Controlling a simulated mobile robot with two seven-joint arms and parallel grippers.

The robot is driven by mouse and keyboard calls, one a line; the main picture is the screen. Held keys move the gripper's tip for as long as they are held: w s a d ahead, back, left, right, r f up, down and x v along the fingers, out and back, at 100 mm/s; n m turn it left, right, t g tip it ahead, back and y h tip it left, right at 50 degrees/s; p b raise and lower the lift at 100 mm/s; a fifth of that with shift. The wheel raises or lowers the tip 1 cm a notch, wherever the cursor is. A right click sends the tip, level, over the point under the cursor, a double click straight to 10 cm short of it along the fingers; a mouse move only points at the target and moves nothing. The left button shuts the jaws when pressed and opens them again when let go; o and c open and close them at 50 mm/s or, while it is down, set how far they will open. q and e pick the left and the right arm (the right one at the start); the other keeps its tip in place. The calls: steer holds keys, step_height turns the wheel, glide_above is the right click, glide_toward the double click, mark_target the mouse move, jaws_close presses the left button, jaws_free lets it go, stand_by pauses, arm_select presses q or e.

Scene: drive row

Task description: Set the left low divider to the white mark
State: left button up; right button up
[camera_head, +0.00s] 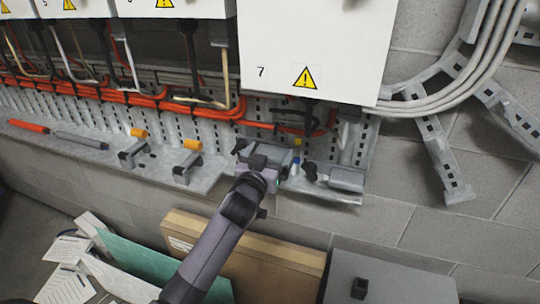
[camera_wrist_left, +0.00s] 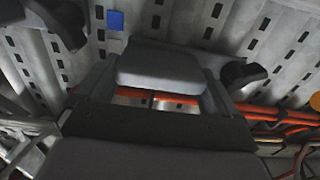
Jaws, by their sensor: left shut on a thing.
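My left gripper (camera_head: 262,170) reaches up to the grey metal shelf and is shut on a grey block with a black knob, which I take for the left low divider (camera_head: 277,155). In the left wrist view, a grey block (camera_wrist_left: 165,65) shows just ahead of the gripper body, with a black knob (camera_wrist_left: 245,75) to its right. The fingertips' contact is mostly hidden. A similar grey block (camera_head: 347,178) with a black knob stands to the right. I cannot make out the white mark surely. My right gripper is not in view.
Two brackets with orange tabs (camera_head: 192,145) stand left on the shelf. White cabinets (camera_head: 315,55) hang above, with orange cables (camera_head: 140,98) behind. A cardboard box (camera_head: 285,257) and papers (camera_head: 65,285) lie below.

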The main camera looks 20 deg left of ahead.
arm_select(q)
steer(key=o, duration=1.1)
steer(key=shift+s+a, duration=0.15)
steer(key=shift+s, duration=3.45)
steer(key=s+f+g, duration=0.2)
steer(key=s+f, duration=0.5)
steer(key=s, duration=0.2)
steer(key=s+a+f+m+g+h, duration=0.1)
steer(key=s+f+g, duration=0.2)
steer(key=s+f, duration=0.5)
steer(key=s+f+m+g, duration=0.1)
steer(key=s+f+g, duration=0.1)
steer(key=s+f, duration=0.6)
steer(key=shift+s+a+g+h, duration=0.15)
steer(key=shift+s+a, duration=0.05)
steer(key=shift+s, duration=0.25)
steer(key=shift+s+a+g+h, duration=0.15)
steer(key=shift+s+a, duration=0.05)
steer(key=shift+s, duration=0.25)
